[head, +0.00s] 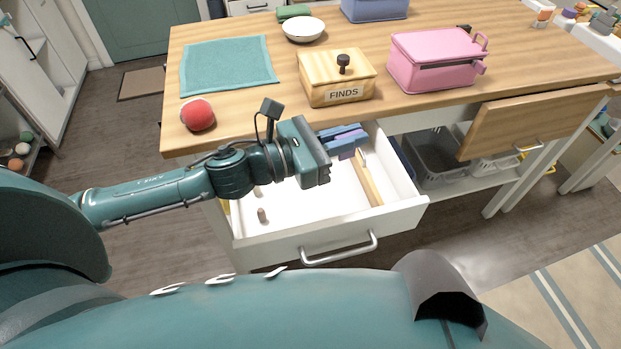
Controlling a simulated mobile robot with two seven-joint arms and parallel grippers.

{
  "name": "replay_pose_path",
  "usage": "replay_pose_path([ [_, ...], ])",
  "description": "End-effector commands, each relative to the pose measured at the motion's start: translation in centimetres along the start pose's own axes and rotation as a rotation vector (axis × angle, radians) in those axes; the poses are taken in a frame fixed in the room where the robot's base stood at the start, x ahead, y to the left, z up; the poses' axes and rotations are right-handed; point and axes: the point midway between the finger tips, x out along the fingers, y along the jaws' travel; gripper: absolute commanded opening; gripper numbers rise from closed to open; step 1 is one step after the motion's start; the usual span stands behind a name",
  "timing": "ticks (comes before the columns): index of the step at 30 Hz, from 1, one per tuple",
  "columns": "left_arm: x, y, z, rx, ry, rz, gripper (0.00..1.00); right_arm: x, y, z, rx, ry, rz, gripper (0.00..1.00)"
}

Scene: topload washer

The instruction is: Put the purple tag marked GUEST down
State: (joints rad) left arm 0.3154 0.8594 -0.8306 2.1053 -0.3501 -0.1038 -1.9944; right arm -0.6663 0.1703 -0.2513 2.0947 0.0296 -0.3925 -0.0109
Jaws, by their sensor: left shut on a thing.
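My left gripper (347,139) reaches in from the left over the open white drawer (300,232), fingers pointing right. Its blue fingers are shut on a small purple piece (347,153), which looks like the purple tag. Most of it is hidden by the fingers, and no GUEST lettering can be read. The gripper seems to be above the drawer's back part; its exact height is hard to tell. My right gripper is not in view.
The drawer holds a wooden divider (366,178) and a small brown peg-like piece (262,215); its white floor is largely bare. On the worktop are a FINDS box (335,80), pink case (435,60), red ball (198,114), teal cloth (228,65) and white bowl (303,30).

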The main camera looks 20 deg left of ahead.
Motion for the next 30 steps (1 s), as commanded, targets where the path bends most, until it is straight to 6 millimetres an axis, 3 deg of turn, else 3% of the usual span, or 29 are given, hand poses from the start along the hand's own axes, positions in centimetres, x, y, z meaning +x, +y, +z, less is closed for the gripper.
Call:
replay_pose_path([
  [3,-0.5,2.5,-1.4,0.005,0.004,-0.086,0.00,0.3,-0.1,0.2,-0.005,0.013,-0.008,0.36],
  [10,-2.1,6.3,-2.0,0.001,0.000,-0.139,0.00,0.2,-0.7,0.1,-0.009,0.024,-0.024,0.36],
  [18,-2.2,6.5,-6.5,-0.004,-0.003,-0.142,0.00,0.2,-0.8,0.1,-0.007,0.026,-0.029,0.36],
  [30,-2.1,6.5,-11.2,0.000,-0.003,-0.141,0.00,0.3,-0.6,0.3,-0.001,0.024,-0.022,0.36],
])
